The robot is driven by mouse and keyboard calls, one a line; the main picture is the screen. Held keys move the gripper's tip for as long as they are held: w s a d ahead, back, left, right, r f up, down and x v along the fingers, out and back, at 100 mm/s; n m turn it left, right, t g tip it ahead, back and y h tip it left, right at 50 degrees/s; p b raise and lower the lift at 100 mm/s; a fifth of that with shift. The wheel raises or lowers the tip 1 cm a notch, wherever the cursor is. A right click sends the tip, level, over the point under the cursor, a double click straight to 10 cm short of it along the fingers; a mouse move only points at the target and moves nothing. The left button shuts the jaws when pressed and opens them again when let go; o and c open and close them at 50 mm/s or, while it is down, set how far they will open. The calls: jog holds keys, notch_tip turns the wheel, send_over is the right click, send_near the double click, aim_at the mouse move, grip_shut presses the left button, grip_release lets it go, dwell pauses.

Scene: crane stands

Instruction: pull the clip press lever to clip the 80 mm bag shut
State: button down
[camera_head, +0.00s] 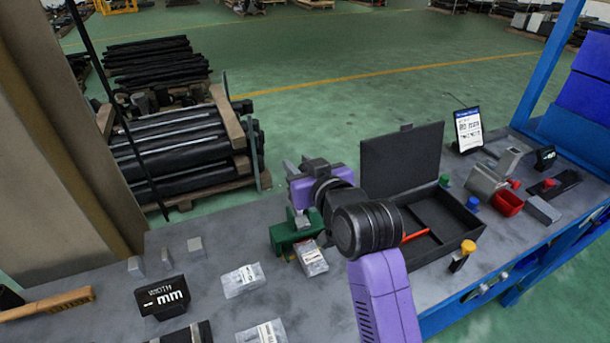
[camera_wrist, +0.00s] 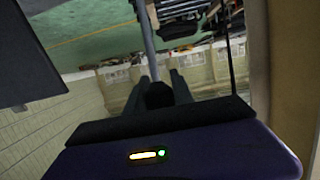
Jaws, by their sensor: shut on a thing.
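The green clip press (camera_head: 284,237) stands on the grey bench, left of the open black case. A clear bag with a white label (camera_head: 313,260) lies at the front of the press; I cannot tell whether it is clipped. My gripper (camera_head: 290,169) is above and behind the press, partly hidden by my own wrist. In the wrist view my gripper (camera_wrist: 159,88) is shut on the lever's dark knob (camera_wrist: 158,96), which sits between the two fingers. A grey lever rod (camera_wrist: 147,45) runs from the knob. In the head view the lever is mostly hidden.
More bags (camera_head: 243,280) lie left of the press, near a black width display (camera_head: 162,297) and small grey blocks (camera_head: 195,246). The open black case (camera_head: 440,240) stands close on the right, lid upright (camera_head: 400,165).

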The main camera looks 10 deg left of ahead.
jog(key=shift+w+a+f, duration=0.4)
jog(key=shift+w+f, duration=0.1)
jog(key=shift+f, duration=0.1)
jog(key=c, duration=1.1)
grip_release()
jog(key=shift+w, duration=0.1)
jog(key=shift+r, duration=0.25)
jog(key=shift+b+v, duration=0.8)
jog(key=shift+v, duration=3.1)
